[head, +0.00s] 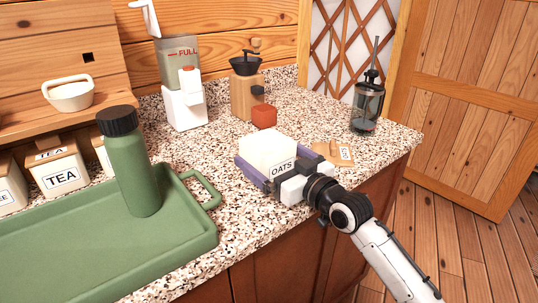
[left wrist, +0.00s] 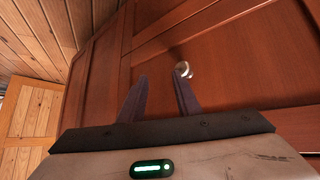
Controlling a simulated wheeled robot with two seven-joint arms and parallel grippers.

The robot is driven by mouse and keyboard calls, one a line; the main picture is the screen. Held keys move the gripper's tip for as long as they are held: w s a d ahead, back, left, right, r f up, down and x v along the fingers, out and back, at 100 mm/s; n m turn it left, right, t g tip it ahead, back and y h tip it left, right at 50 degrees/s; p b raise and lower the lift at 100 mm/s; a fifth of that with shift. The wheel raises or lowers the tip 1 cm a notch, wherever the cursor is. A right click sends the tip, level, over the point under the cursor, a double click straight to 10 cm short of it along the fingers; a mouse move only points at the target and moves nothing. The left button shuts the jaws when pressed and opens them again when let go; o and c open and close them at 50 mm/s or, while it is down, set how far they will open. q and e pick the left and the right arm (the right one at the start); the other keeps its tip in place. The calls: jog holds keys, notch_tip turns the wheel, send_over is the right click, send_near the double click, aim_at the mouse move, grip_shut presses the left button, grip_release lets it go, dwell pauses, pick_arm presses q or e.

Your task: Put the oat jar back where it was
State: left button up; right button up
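The oat jar (head: 268,150) is a pale, boxy jar with an OATS label, at the middle of the counter in the head view. My right gripper (head: 272,168) reaches in from the lower right, with its dark purple fingers along opposite sides of the jar. It looks shut on the jar. Whether the jar's bottom touches the counter is hidden. My left gripper (left wrist: 160,82) is open and empty in the left wrist view, in front of a reddish wooden cupboard door (left wrist: 225,75). It does not show in the head view.
A TEA jar (head: 60,172) stands with other jars under a wooden shelf (head: 20,127) at left. A green bottle (head: 135,170) stands on a green tray (head: 60,245). A flat tan labelled piece (head: 335,152) lies beside the jar.

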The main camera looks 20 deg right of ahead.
jog(key=shift+r, duration=0.15)
jog(key=v, duration=1.2)
